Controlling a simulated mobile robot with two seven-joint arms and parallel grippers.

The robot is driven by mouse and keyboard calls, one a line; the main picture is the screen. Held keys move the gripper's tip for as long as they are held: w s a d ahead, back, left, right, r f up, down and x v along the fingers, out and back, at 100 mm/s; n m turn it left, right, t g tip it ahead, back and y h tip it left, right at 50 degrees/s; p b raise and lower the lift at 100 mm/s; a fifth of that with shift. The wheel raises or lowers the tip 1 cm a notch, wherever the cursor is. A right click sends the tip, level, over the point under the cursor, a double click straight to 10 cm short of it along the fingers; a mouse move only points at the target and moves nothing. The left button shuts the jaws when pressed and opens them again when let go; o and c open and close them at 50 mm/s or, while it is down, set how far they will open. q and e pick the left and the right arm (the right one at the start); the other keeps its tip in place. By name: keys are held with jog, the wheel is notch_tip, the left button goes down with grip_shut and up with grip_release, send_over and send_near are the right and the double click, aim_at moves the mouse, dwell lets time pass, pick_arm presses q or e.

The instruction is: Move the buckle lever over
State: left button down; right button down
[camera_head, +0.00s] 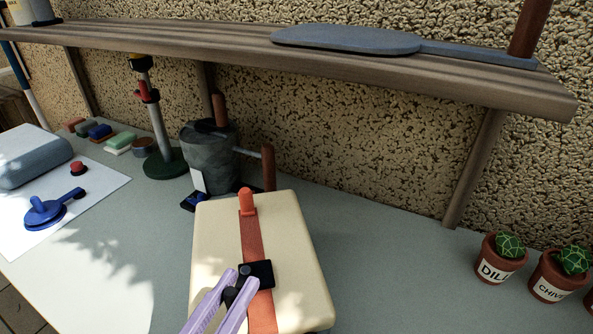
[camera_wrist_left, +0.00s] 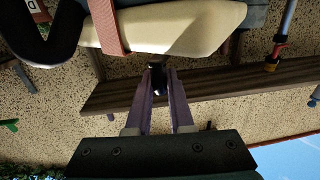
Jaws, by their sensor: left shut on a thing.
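A cream box (camera_head: 217,235) with rounded edges lies on the bench, and it also shows in the left wrist view (camera_wrist_left: 180,28). A red-orange strap (camera_head: 252,237) runs across it, with an orange end piece (camera_head: 247,199) at the far edge. A black buckle (camera_head: 260,271) sits on the strap. The purple fingers of my left gripper (camera_head: 234,290) are at the buckle's near left side, shut on a small dark piece that looks like the buckle lever (camera_wrist_left: 158,80). The fingers partly hide this piece. My right gripper is in neither view.
A grey pot (camera_head: 209,157) with brown-handled tools and a green-based stand (camera_head: 166,163) are behind the box. A wooden shelf (camera_head: 400,75) overhangs the back. Potted plants (camera_head: 500,262) stand at right. A blue tool (camera_head: 50,211) lies on white paper at left. Bench right of the box is clear.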

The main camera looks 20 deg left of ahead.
pick_arm(q)
jog(key=c, duration=0.8)
grip_release()
jog(key=s, duration=1)
jog(key=shift+b, duration=0.45)
jog(key=shift+w, duration=0.1)
